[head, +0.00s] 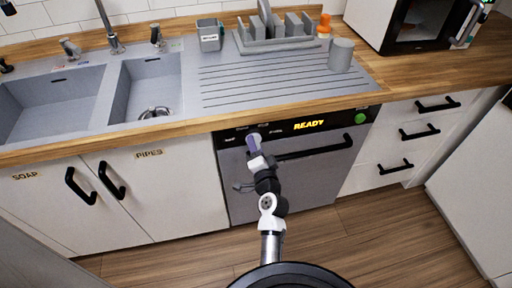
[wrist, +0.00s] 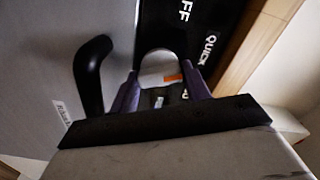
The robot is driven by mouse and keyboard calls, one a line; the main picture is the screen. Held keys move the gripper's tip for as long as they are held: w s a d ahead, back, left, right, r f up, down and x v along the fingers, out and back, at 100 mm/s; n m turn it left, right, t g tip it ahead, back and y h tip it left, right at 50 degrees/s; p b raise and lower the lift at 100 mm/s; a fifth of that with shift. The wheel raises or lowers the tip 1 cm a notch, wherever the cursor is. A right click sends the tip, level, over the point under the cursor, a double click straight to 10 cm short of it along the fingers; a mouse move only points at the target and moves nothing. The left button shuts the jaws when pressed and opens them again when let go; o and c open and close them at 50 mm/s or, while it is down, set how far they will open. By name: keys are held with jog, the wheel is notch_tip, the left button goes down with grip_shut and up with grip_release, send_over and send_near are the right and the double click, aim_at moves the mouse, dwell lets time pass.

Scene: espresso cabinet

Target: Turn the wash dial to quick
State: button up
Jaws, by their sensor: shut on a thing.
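The wash dial (wrist: 157,58) is a pale round knob with an orange mark (wrist: 173,78) on the dishwasher's black control panel (wrist: 178,30). In the wrist view, the purple fingers of my gripper (wrist: 159,73) are on either side of it, shut on it. Another label below is partly hidden by a finger. In the head view, my gripper (head: 254,141) reaches the panel's left part and hides most of the dial. The dishwasher (head: 308,182) shows READY.
A black bar handle (head: 314,149) crosses the dishwasher front right of my gripper. A black handle (wrist: 92,75) also shows in the wrist view. The wooden counter edge (head: 185,130) runs above the panel. A green button (head: 360,118) is at the panel's right end. Floor in front is clear.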

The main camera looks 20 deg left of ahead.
jog(key=o, duration=1)
jog(key=shift+s, duration=0.1)
